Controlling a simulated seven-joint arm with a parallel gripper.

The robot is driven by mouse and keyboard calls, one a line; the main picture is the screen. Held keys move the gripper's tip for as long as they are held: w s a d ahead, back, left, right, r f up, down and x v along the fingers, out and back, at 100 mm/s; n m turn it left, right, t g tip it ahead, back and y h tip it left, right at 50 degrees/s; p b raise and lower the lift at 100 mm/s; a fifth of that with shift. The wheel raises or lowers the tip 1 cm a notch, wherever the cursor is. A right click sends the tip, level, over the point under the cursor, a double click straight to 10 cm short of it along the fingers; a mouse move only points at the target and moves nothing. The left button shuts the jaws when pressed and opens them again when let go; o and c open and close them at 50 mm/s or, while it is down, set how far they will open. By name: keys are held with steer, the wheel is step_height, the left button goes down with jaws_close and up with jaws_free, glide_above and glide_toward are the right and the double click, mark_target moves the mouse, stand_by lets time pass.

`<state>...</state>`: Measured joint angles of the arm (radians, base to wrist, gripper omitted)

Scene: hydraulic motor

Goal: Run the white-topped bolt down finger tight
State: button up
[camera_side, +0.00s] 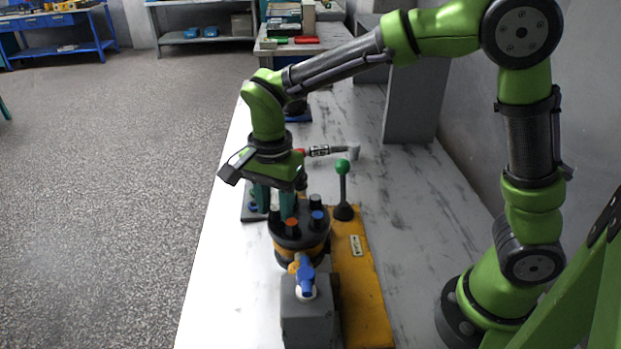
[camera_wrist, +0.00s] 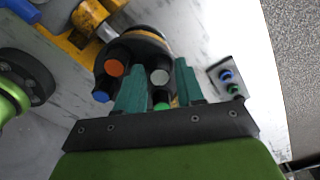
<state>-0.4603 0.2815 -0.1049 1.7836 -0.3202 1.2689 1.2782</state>
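The white-topped bolt (camera_wrist: 160,76) stands in the round dark head of the motor (camera_wrist: 150,40). In the wrist view its pale top lies between my gripper's two teal fingers, with a gap on both sides. My gripper (camera_wrist: 158,66) is open and points down at the motor. Whether the fingertips reach below the bolt's top, I cannot tell.
Orange-topped (camera_wrist: 115,68), blue-topped (camera_wrist: 102,97) and green-topped (camera_wrist: 162,106) bolts stand close around. A small plate with blue and green pieces (camera_wrist: 228,80) lies beside the motor. A green-knobbed lever (camera_side: 342,180) rises on the yellow base (camera_side: 360,280). A red-and-black tool (camera_side: 325,151) lies behind.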

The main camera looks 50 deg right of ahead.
mark_target(276, 208)
stand_by(0.4)
steer(key=shift+r, duration=2.25)
steer(key=shift+f+n, duration=0.15)
steer(key=shift+n, duration=0.25)
steer(key=n, duration=0.3)
steer(key=shift+d+f+n, duration=0.1)
steer(key=shift+f+n, duration=0.1)
steer(key=shift+n, duration=0.2)
steer(key=n, duration=0.6)
steer(key=shift+f+n, duration=0.25)
steer(key=shift+n, duration=0.15)
steer(key=shift+f, duration=0.95)
steer(key=shift+f, duration=0.95)
steer(key=shift+r, duration=0.25)
